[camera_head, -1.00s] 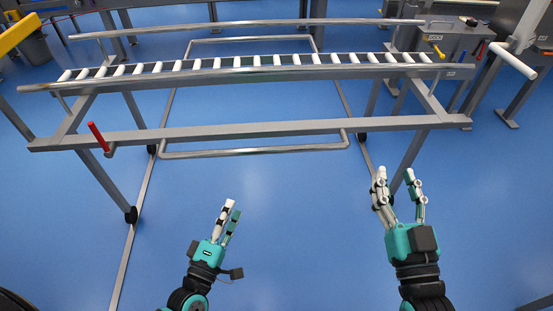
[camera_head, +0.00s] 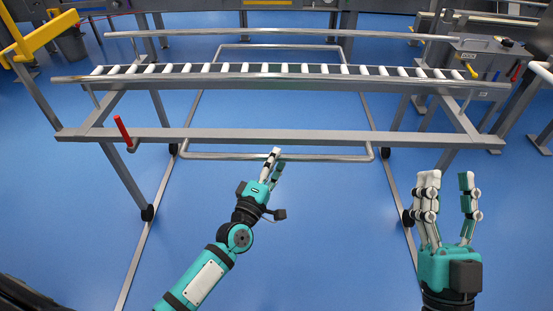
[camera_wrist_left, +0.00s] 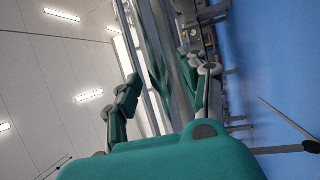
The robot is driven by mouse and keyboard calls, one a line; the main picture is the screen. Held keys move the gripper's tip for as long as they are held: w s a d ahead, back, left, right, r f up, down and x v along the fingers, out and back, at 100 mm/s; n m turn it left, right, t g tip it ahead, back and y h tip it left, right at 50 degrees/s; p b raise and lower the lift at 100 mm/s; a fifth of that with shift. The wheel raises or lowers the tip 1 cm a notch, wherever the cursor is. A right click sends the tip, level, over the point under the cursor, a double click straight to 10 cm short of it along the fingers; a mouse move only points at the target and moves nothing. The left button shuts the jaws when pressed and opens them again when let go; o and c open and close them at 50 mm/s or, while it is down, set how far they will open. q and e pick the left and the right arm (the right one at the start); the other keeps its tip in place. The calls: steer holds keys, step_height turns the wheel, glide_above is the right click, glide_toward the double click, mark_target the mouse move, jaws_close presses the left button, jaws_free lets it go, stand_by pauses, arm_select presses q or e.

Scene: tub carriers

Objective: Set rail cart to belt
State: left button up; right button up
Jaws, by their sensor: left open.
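The rail cart (camera_head: 300,134) is a grey frame with a row of white rollers, standing on wheels over floor rails. A red lever (camera_head: 123,131) is at its left and a small yellow handle (camera_head: 471,71) at its right end. A low metal loop bar (camera_head: 330,157) shows under its front. My left gripper (camera_head: 272,158) is open, its fingertips overlapping this bar in the picture; I cannot tell whether they touch. Its spread fingers also show in the left wrist view (camera_wrist_left: 160,98). My right gripper (camera_head: 450,182) is open and empty, in front of the cart's right side. I cannot identify the belt for certain.
Grey machinery with a box-like unit (camera_head: 485,59) stands behind at the right. A yellow guard (camera_head: 40,37) and a dark bin (camera_head: 70,46) are at the back left. The floor rail (camera_head: 160,215) runs toward me. The blue floor before the cart is clear.

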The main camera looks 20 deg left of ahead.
arm_select(q)
steer(key=shift+w+d+r, duration=0.1)
steer(key=shift+w, duration=0.6)
jaws_close()
